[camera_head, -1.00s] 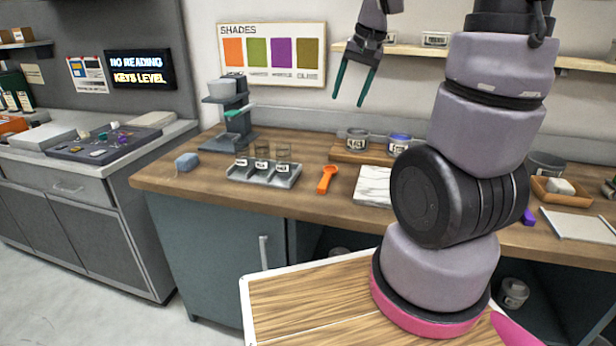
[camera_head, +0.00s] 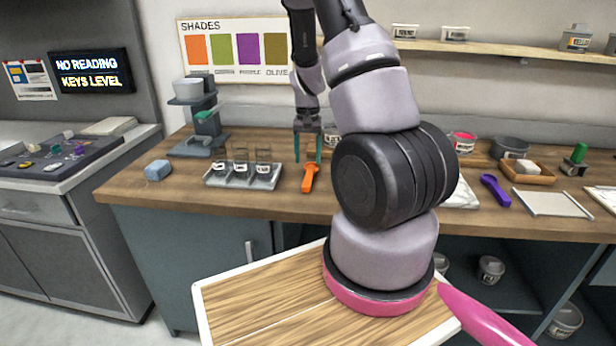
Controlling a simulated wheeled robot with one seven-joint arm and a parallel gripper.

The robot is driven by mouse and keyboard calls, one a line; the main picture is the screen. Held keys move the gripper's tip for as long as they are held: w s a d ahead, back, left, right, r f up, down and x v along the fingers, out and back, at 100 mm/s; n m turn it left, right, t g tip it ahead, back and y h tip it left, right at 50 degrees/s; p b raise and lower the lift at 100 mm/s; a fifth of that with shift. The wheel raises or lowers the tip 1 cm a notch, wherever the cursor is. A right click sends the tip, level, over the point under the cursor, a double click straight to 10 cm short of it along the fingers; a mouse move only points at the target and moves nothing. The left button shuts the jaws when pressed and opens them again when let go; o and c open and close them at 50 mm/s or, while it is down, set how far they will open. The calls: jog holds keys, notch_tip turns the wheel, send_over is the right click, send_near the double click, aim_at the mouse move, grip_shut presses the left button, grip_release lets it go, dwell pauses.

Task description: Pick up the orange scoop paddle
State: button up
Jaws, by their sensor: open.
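The orange scoop paddle (camera_head: 309,179) lies on the wooden counter (camera_head: 285,204), just right of a tray of jars. My gripper (camera_head: 308,162) points down with its two green fingers apart, over the far end of the paddle. The fingertips appear one on each side of that end. I cannot tell whether they touch it or stay slightly above it.
A grey tray (camera_head: 224,182) with labelled jars stands close to the left. A blue block (camera_head: 158,170) and a grey stand (camera_head: 200,147) are further left. A purple scoop (camera_head: 495,190) and a wooden tray (camera_head: 541,176) lie to the right.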

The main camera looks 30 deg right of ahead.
aim_at(309, 174)
jog(key=f, duration=0.5)
jog(key=shift+s+f, duration=0.3)
grip_shut()
